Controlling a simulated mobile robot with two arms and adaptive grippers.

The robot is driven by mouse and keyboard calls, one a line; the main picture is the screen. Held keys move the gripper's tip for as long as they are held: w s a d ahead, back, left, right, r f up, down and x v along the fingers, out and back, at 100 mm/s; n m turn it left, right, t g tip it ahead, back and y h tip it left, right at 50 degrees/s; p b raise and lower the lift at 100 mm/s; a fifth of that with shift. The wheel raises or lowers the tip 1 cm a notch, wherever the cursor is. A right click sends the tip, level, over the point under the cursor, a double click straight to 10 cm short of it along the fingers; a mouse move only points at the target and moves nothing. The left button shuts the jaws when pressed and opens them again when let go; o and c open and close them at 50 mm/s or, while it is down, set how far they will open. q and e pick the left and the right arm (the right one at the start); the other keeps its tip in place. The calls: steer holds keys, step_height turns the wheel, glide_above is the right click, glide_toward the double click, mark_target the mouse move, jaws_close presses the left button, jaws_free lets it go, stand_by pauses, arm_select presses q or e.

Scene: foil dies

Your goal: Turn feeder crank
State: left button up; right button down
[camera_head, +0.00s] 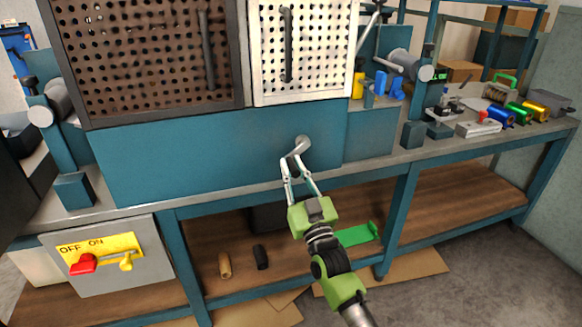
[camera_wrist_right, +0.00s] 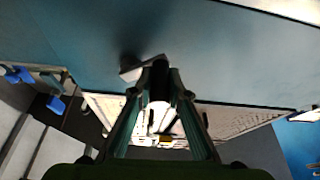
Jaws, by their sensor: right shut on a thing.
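The feeder crank (camera_head: 302,143) is a small grey crank on the teal front panel of the machine, below the white perforated plate. Its arm slants down and left from the hub. My right gripper (camera_head: 290,163) reaches up from below and its fingers are shut on the crank's handle end. In the right wrist view the grey crank arm (camera_wrist_right: 141,68) shows beside the fingertips (camera_wrist_right: 158,78), with a dark handle between them. The fingers partly hide the handle. My left gripper is not in view.
A brown perforated plate (camera_head: 150,55) and a white one (camera_head: 303,50) stand above the panel. An OFF/ON switch box (camera_head: 108,258) is at lower left. Foil rolls (camera_head: 520,112) and small tools lie on the bench at right. A lower shelf (camera_head: 460,200) runs beneath the bench.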

steer(key=n+y, duration=0.1)
steer(key=n, duration=0.1)
steer(key=d+f+n, duration=0.1)
steer(key=n, duration=0.1)
steer(key=shift+w+g+y, duration=0.2)
steer(key=shift+g+y, duration=0.2)
steer(key=shift+d+f+n+y, duration=0.2)
steer(key=shift+n+y, duration=0.1)
steer(key=shift+n, duration=0.4)
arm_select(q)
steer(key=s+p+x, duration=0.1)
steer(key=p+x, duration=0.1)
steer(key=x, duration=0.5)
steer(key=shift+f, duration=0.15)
arm_select(e)
steer(key=shift+w+d+f+n+g+y, duration=0.15)
steer(key=shift+d+n+g+y, duration=0.35)
steer(key=shift+n, duration=0.7)
steer(key=shift+w+d+f+n+g+y, duration=0.1)
steer(key=shift+d+f+n+g+y, duration=0.15)
steer(key=shift+n+g, duration=0.65)
steer(key=shift+w+d+f+n+g+y, duration=0.2)
steer(key=shift+d+n, duration=0.25)
steer(key=shift+n, duration=1.05)
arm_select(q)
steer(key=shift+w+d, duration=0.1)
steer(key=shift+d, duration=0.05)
arm_select(e)
steer(key=shift+r, duration=0.1)
